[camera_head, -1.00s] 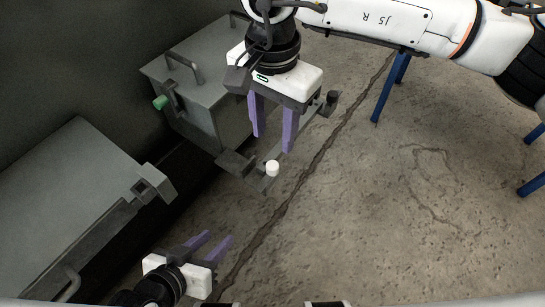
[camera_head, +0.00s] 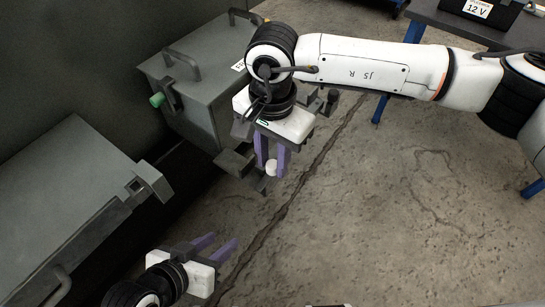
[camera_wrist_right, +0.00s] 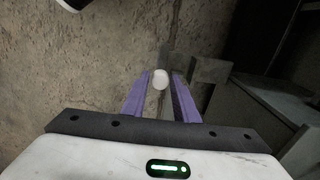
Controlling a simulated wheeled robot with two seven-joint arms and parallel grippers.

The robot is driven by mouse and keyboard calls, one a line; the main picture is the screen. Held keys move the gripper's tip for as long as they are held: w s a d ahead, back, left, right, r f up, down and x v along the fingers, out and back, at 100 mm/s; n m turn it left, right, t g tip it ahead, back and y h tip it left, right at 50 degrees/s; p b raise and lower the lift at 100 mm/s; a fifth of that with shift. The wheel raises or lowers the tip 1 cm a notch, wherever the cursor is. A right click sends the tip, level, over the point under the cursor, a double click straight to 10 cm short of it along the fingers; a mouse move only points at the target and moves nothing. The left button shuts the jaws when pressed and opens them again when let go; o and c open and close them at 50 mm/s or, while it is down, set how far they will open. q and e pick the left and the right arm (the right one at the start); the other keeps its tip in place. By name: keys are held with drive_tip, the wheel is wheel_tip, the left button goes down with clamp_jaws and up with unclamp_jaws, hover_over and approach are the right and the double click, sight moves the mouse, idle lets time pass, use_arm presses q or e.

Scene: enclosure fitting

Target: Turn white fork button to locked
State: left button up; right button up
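The white fork button (camera_head: 271,168) is a small round knob on a grey bracket (camera_head: 232,162) beside the far grey cabinet. My right gripper (camera_head: 272,165) is lowered over it, its two purple fingers on either side of the knob. In the right wrist view the white button (camera_wrist_right: 160,79) shows between the fingertips (camera_wrist_right: 161,82), with visible gaps to both fingers. My left gripper (camera_head: 220,244) is open and empty at the lower left, above the floor. Any locked or unlocked marking is not visible.
The far grey cabinet (camera_head: 205,75) has a handle and a green knob (camera_head: 157,100). A nearer grey cabinet (camera_head: 65,190) with a square-holed bracket (camera_head: 150,182) stands at the left. A blue-legged table (camera_head: 440,22) carries a black 12 V box. The right floor is clear.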

clamp_jaws()
